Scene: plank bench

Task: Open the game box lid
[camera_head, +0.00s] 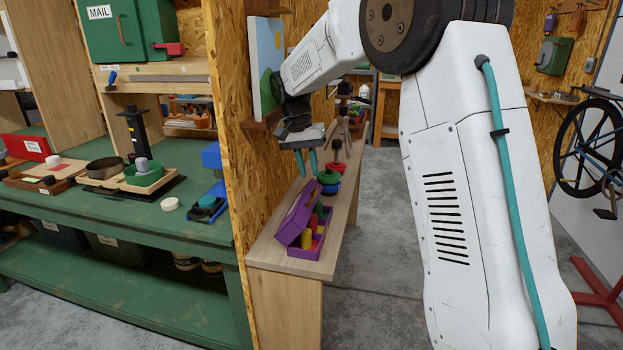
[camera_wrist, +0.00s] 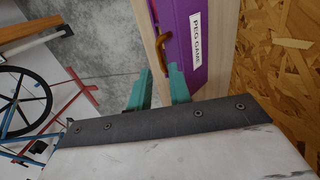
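The purple game box (camera_head: 308,250) sits on the narrow wooden bench. Its purple lid (camera_head: 295,220) is tilted up from the box, and yellow, red and green pegs show inside. In the wrist view the lid's purple surface (camera_wrist: 196,60) carries a "PEG GAME" label, with a bronze-coloured handle (camera_wrist: 163,48) at its left edge. My gripper (camera_head: 307,174) is above the bench near the lid's upper end. Its teal fingers are apart and empty. In the wrist view the handle appears just beyond the fingertips (camera_wrist: 159,69); I cannot tell the exact distance.
Green and red ringed pieces (camera_head: 328,178) stand on the bench behind the box. A chipboard wall (camera_head: 245,150) runs close along the bench's left side. Open concrete floor (camera_head: 375,230) lies to the right. A green workbench (camera_head: 130,215) stands beyond the wall.

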